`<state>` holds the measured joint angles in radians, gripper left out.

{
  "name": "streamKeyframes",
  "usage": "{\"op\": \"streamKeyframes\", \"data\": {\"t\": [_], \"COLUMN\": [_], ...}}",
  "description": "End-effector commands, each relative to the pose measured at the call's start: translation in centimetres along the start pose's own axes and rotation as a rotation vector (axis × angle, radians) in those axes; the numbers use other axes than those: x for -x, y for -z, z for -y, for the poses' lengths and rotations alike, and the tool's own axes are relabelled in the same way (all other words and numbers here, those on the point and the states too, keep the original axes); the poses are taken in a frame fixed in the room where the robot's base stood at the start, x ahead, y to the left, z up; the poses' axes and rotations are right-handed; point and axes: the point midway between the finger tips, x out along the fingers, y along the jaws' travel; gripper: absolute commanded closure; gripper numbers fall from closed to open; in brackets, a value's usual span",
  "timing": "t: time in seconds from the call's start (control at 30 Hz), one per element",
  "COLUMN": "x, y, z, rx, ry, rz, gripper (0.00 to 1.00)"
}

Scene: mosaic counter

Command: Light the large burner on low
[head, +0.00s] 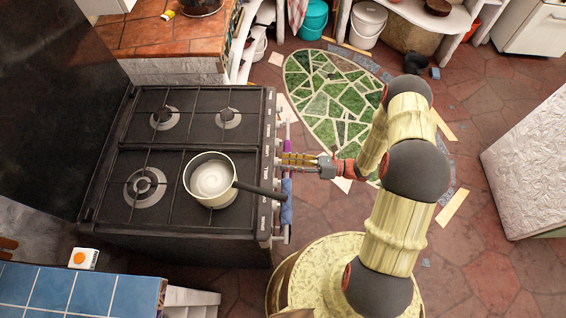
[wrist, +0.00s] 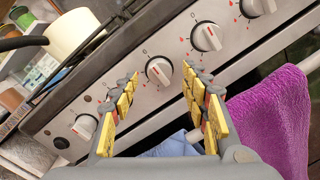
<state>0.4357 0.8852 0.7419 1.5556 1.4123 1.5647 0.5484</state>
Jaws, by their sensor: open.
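The black stove (head: 170,238) has burners under dark grates. The widest uncovered burner (head: 146,186) is at the lower left, with no visible flame. A cream pot (head: 211,202) with pale contents hides the burner beside it. My gripper (head: 291,159) is open and empty at the stove's front panel. In the wrist view its fingertips (wrist: 160,78) appear on either side of a round control knob (wrist: 159,70); whether they touch it I cannot tell. Other knobs are at the lower left (wrist: 84,127), to the right (wrist: 206,36) and at the top edge (wrist: 255,6).
The pot's dark handle (head: 261,190) reaches over the stove's front edge near my gripper. A purple towel (wrist: 268,120) and a blue cloth (head: 287,202) hang at the front. A blue-tiled counter (head: 75,290) is at the lower left. Floor is open right of my arm.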

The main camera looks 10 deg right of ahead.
Motion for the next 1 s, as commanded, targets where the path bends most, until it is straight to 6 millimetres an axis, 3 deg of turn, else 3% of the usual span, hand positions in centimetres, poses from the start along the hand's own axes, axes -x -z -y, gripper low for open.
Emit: {"op": "streamKeyframes", "data": {"t": [0.2, 0.5, 1.0], "x": [-1.9, -2.1, -2.1], "y": [0.0, 0.0, 0.0], "z": [0.0, 0.0, 0.0], "rx": [0.000, 0.001, 0.001], "ry": [-0.001, 0.000, 0.000], "rz": [-0.001, 0.000, 0.000], "gripper": [0.54, 0.54, 0.83]}}
